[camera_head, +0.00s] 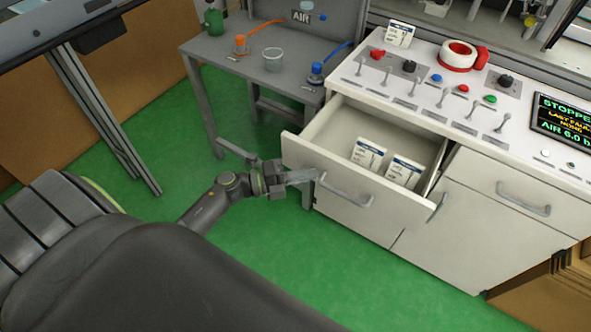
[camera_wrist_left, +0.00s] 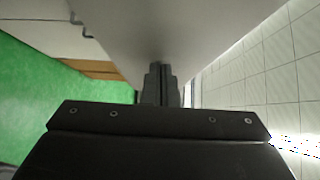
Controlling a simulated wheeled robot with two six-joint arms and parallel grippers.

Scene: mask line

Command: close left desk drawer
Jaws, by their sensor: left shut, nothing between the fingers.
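The left desk drawer (camera_head: 300,150) is pulled open from the white control desk, in the head view. It holds white labelled packets (camera_head: 367,153) (camera_head: 403,172). Its front has a grey bar handle (camera_head: 346,190). My left gripper (camera_head: 316,175) is at the drawer front, beside the left end of the handle; I cannot tell if it touches. In the left wrist view, its fingers (camera_wrist_left: 161,85) are together, empty, and point at a pale flat surface, likely the drawer front (camera_wrist_left: 170,30). My right gripper is not in view.
The desk top (camera_head: 440,90) carries switches, buttons, a red-and-white tape roll (camera_head: 459,55) and a screen (camera_head: 563,118). A closed right drawer (camera_head: 510,190) is beside the open one. A grey side table (camera_head: 215,50) stands at the left. Green floor (camera_head: 300,265) before the desk is clear.

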